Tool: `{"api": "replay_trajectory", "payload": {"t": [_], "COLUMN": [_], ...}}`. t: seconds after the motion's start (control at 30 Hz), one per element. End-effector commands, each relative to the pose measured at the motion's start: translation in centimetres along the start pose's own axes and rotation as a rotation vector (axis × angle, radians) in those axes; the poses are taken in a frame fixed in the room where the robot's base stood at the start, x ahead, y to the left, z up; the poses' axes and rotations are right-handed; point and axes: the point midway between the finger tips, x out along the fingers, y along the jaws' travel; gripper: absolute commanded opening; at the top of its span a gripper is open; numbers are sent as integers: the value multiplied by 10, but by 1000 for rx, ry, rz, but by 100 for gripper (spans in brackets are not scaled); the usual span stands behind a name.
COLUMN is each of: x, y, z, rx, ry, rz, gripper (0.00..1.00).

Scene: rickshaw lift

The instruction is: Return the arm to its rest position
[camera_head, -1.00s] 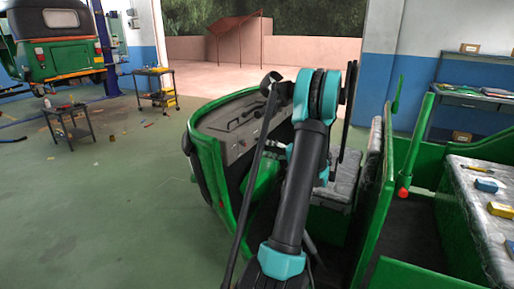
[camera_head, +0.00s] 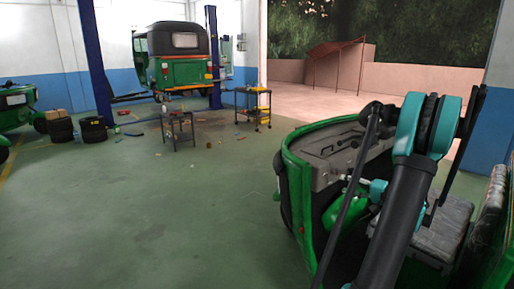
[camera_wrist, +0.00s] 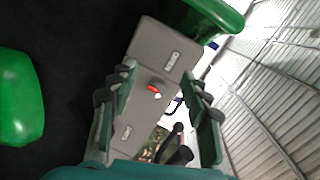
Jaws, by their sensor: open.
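My arm (camera_head: 400,215), black with teal joints, stands raised at the right of the head view, in front of the open green rickshaw (camera_head: 296,190). In the wrist view my gripper (camera_wrist: 160,100) is open, with its two fingers apart and nothing held between them. Beyond the fingers is a grey panel (camera_wrist: 160,45) with small labels and a red part (camera_wrist: 154,89). The fingertips appear apart from the panel, but the distance is hard to tell. In the head view I cannot make out the gripper.
The rickshaw's grey dashboard (camera_head: 325,160) and seat (camera_head: 440,232) lie close around my arm. A second rickshaw (camera_head: 178,60) is at the back near a blue post (camera_head: 213,55). Small carts (camera_head: 178,130) and tyres (camera_head: 94,130) stand farther off. The green floor at left is open.

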Motion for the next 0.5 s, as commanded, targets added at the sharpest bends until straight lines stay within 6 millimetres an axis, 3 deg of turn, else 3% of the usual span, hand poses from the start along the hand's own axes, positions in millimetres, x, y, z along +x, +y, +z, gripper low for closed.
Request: {"api": "replay_trajectory", "payload": {"t": [0.1,0.2,0.33,0.5], "x": [35,53,63,57], "y": [-12,-16,-18,-14], "z": [55,100,159,232], "rx": [-10,-29,-75,-167], "ry": [-91,-157,-235,-321], "rz": [131,247,395,581], "gripper": [47,47,47,47]}}
